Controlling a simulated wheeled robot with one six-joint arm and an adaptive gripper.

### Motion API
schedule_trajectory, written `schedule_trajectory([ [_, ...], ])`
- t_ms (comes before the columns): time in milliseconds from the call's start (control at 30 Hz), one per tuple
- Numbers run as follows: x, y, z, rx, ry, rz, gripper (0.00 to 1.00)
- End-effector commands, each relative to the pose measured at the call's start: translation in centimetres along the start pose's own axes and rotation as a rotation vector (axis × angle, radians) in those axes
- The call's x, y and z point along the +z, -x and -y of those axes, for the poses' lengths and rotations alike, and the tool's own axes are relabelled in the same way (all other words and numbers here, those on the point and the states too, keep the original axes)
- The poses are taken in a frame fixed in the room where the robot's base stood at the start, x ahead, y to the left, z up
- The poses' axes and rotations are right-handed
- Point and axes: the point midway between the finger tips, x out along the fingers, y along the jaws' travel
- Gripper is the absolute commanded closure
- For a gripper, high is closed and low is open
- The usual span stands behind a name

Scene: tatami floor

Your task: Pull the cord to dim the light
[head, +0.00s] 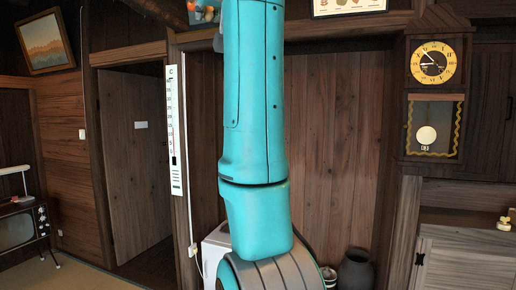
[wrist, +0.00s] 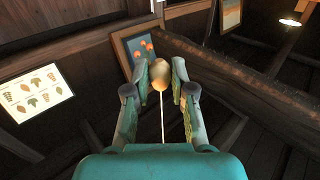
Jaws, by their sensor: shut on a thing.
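In the wrist view my gripper (wrist: 163,70) has its two fingers around a pale round cord knob (wrist: 160,76), and it is shut on it. A thin light cord (wrist: 162,118) runs from the knob toward the palm, between the fingers. A glowing lamp (wrist: 290,22) shows at the top right of the wrist view. In the head view my teal arm fills the middle, and neither the gripper nor the knob shows there.
A framed picture (wrist: 136,46) and a leaf chart (wrist: 36,92) hang near the gripper. In the head view a thermometer (head: 174,130) and a pendulum clock (head: 434,95) flank my arm. An old television (head: 20,228) stands at the left, a cabinet (head: 465,262) at the right.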

Motion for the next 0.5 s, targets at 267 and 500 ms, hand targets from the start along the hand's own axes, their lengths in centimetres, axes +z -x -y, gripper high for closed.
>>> schedule_trajectory([
  [267, 0.3, -0.1, 0.0, 0.000, 0.000, 0.002, 0.96],
  [500, -0.7, 0.0, 0.0, 0.000, 0.000, 0.001, 0.96],
])
